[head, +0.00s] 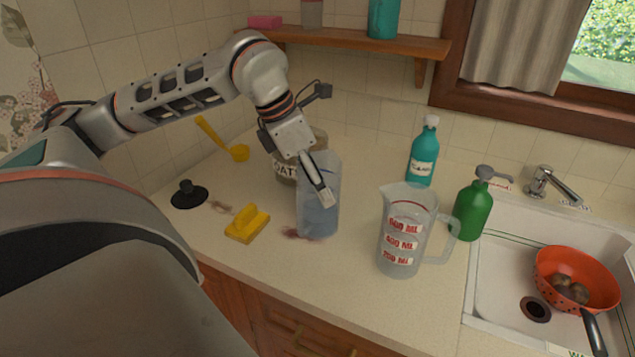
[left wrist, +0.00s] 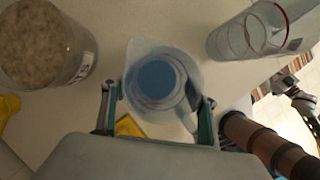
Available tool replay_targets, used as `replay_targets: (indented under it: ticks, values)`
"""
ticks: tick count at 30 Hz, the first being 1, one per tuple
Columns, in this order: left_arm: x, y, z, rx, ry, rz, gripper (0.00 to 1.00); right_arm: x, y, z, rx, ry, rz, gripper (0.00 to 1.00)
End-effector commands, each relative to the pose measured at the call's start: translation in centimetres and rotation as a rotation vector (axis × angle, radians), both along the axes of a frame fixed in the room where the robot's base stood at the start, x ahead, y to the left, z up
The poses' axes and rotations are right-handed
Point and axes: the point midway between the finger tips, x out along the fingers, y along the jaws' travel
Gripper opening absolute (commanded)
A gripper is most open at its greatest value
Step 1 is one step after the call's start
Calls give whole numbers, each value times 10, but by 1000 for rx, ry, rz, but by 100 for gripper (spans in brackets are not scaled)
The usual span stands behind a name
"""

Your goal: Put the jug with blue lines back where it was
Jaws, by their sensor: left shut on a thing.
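A clear jug with a bluish tint (head: 318,215) stands upright between the oat jar and the front of the counter; it also shows in the left wrist view (left wrist: 137,55), with blue inside. Separate blue lines are too small to make out. My left gripper (head: 325,195) is shut on this jug, with its fingers (left wrist: 160,110) at the jug's side in the wrist view. I cannot tell whether its base touches the counter. A second clear jug with red markings (head: 402,232) stands to its right; its red rim shows in the wrist view (left wrist: 255,32).
The oat jar (head: 287,170) is close behind the held jug. A teal bottle (head: 423,160), green dispenser (head: 470,212) and sink with red colander (head: 575,270) are right.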

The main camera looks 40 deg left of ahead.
Motion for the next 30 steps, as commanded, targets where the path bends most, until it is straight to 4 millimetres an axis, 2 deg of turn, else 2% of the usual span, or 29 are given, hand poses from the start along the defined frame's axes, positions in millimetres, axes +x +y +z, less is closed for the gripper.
replay_targets:
  ticks: [7,8,9,22,26,30]
  values:
    - [0,0,-2,0,-1,0,22,0,-1,-2,-2,0,0,0]
    - [0,0,-1,0,0,0,66,1,-1,-1,-2,-2,-1,0]
    - [0,0,-1,0,0,0,75,1,-1,-1,-2,-2,-1,0]
    - [0,1,5,1,-3,1,75,2,-1,3,0,-6,-2,0]
    - [-6,4,21,1,-5,2,75,3,-1,6,3,-8,-3,0]
    - [-15,9,49,2,-8,2,75,4,0,11,7,-10,-4,0]
